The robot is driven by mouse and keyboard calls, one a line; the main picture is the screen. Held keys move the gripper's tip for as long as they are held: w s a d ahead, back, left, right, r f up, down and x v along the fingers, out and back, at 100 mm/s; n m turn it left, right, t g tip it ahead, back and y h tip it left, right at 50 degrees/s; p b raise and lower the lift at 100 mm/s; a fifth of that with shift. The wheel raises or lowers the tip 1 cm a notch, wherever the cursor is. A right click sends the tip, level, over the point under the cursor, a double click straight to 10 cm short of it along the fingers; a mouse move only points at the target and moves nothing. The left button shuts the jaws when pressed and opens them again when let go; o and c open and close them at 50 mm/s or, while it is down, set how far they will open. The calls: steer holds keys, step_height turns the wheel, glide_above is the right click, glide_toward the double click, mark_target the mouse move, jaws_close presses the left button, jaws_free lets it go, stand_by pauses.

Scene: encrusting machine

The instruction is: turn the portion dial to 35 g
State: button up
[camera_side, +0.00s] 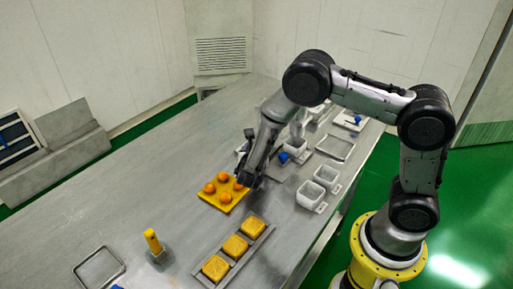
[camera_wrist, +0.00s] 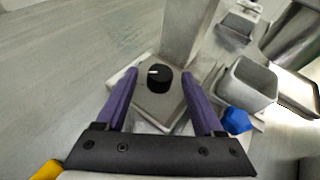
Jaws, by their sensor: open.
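The portion dial (camera_wrist: 159,79) is a black round knob with a white pointer mark, on a grey plate in the wrist view. The white mark points to the left in that view. No scale numbers can be read. My gripper (camera_wrist: 164,80) is open, with its two purple fingers on either side of the dial and apart from it. In the side view my gripper (camera_side: 252,172) hangs over the table beside the yellow tray, and the dial is hidden there behind my arm.
A yellow tray (camera_side: 222,203) with several orange balls stands close by. A rack (camera_side: 236,252) holds yellow square pieces. White containers (camera_side: 311,193) stand at right. A blue knob (camera_wrist: 236,120) lies right of my fingers. A post (camera_wrist: 190,35) rises behind the dial.

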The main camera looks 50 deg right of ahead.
jaws_close()
stand_by(0.4)
steer(key=shift+w+m+g, duration=0.15)
steer(key=shift+m+g, duration=0.15)
steer(key=m+g, duration=0.1)
steer(key=m+g+h, duration=0.2)
steer(key=g, duration=0.1)
steer(key=shift+w+a+m, duration=0.1)
steer(key=shift+w+m, duration=0.2)
steer(key=m+g, duration=0.4)
steer(key=g, duration=0.1)
steer(key=shift+w, duration=0.35)
steer(key=m+g, duration=0.1)
steer(key=m+g+y, duration=0.1)
steer(key=m+g, duration=0.1)
steer(key=m+g+y, duration=0.1)
steer(key=g, duration=0.1)
steer(key=shift+w+m, duration=0.3)
steer(key=shift+m, duration=0.1)
steer(key=shift+w+d+m+g+y, duration=0.1)
steer(key=shift+d+m+g+y, duration=0.1)
steer(key=shift+m+g+y, duration=0.5)
steer(key=shift+w+d+m+g+y, duration=0.15)
steer(key=shift+m+g+y, duration=0.35)
steer(key=shift+m+g, duration=0.35)
steer(key=shift+s+m, duration=0.1)
steer(key=shift+m, duration=0.15)
